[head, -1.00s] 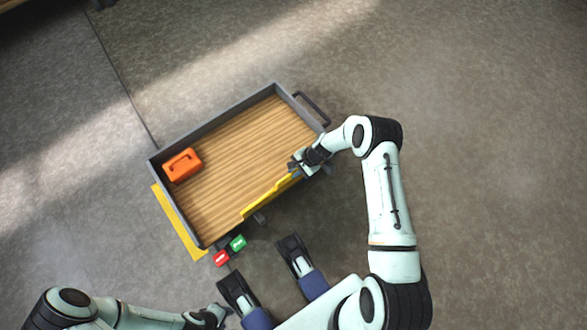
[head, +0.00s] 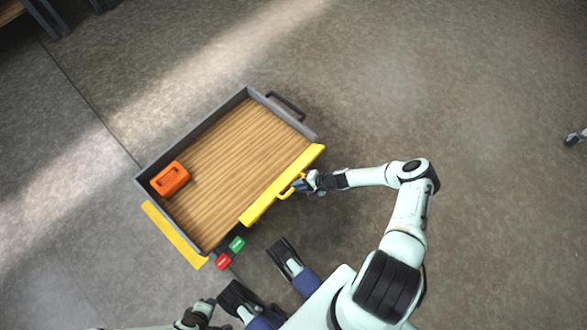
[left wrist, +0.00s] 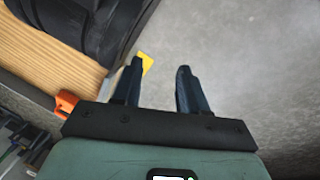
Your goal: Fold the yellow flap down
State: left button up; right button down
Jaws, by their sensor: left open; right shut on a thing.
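The yellow flap (head: 278,190) runs along the near right part of the long side of a grey-walled cart (head: 186,122) with a wooden floor. Its broad yellow face shows, and it leans outward; its exact angle is hard to tell. A yellow handle (head: 285,194) sticks out from its outer side. My right gripper (head: 299,186) is shut on this handle from the right. My left gripper (head: 203,309) is low at the bottom edge of the head view, away from the flap. In the left wrist view its two fingers (left wrist: 158,85) are apart with nothing between them.
An orange box (head: 170,179) sits in the cart's left corner. A yellow strip (head: 174,235) lies along the cart's left end. Small red (head: 223,262) and green (head: 237,244) blocks are at the near corner.

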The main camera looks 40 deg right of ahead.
pick_arm(q)
jog(key=shift+s+a+f+b, duration=0.15)
jog(key=shift+s+f+b, duration=0.15)
jog(key=shift+s+f, duration=0.3)
pick_arm(e)
jog(key=shift+s+f, duration=0.65)
jog(key=shift+f, duration=0.25)
jog(key=shift+s+f, duration=0.65)
jog(key=shift+f, duration=0.2)
jog(key=c, duration=1.1)
grip_release()
jog(key=shift+w, duration=0.1)
jog(key=shift+r, duration=0.1)
pick_arm(q)
notch_tip(320, 180, up, 6)
jog(key=w+d+p, duration=0.1)
jog(key=d+p, duration=0.1)
jog(key=p, duration=0.2)
jog(key=shift+d+r, duration=0.15)
jog(key=shift+d, duration=0.05)
pick_arm(e)
jog(key=v, duration=1.3)
jog(key=shift+r, duration=0.2)
